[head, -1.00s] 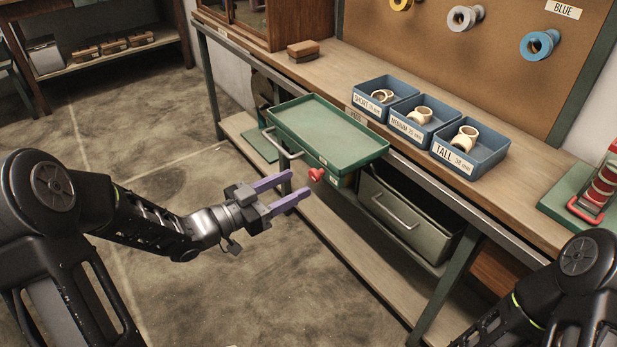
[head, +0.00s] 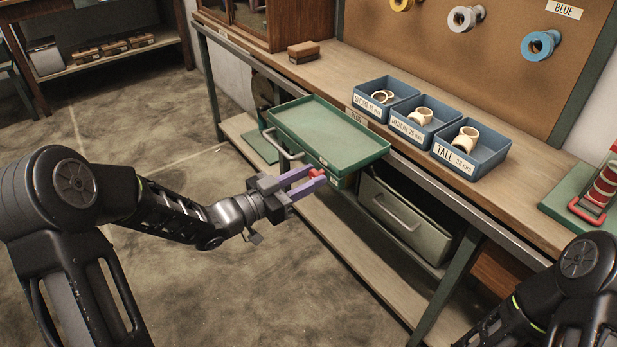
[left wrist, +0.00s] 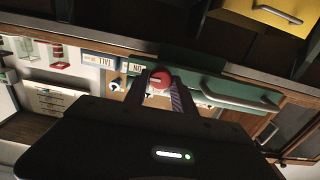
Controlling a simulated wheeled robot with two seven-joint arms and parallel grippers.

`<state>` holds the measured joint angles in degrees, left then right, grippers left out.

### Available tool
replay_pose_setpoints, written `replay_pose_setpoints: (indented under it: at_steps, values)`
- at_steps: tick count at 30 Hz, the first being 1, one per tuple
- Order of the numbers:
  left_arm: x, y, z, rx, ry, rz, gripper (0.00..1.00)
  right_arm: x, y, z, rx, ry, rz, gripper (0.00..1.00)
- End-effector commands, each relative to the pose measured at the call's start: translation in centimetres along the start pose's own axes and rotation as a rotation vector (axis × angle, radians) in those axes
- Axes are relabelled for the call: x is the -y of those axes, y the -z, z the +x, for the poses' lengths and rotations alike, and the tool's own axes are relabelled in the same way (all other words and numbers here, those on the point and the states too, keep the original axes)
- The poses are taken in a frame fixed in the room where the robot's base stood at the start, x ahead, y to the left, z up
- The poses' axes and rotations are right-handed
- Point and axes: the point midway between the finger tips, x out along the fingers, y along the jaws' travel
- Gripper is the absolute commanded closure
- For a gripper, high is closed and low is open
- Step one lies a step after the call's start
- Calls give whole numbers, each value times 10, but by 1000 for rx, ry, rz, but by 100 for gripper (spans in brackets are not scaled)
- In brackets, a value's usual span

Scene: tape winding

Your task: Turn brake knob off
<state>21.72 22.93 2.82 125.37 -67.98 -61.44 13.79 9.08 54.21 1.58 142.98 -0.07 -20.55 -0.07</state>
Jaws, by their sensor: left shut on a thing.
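The red brake knob (head: 317,174) sticks out from the front below the green tray (head: 377,154) on the workbench. My left gripper (head: 315,178) is at the knob, with its purple fingers on either side of it, shut on it. In the left wrist view the red knob (left wrist: 159,80) sits between the fingertips, with a pale mark across its face. A label reading "ON" (left wrist: 137,68) shows beside it there. Of my right side only part of the arm shows in the head view, at the lower right; its gripper is out of view.
Blue bins labelled short (head: 359,104), medium and tall (head: 440,154) stand on the bench with pale rings inside. A grey-green drawer (head: 405,215) with a handle is below, partly open. A red and green device (head: 600,190) stands at the right. The floor at left is clear.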

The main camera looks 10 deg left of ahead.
Motion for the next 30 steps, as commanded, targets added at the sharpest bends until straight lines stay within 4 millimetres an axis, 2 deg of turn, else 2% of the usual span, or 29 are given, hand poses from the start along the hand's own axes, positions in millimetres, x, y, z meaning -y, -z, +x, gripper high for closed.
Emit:
replay_pose_setpoints:
  at_steps: [1,9,20,30]
  values:
    - [0,0,0,0,0,0,79,0,0,0,0,0,0,64]
    - [0,0,0,0,0,0,100,0,0,0,0,0,0,64]
    - [0,0,0,1,0,-15,100,1,0,-2,0,0,0,64]
    - [1,2,0,2,-1,-150,100,6,0,-15,0,0,-1,64]
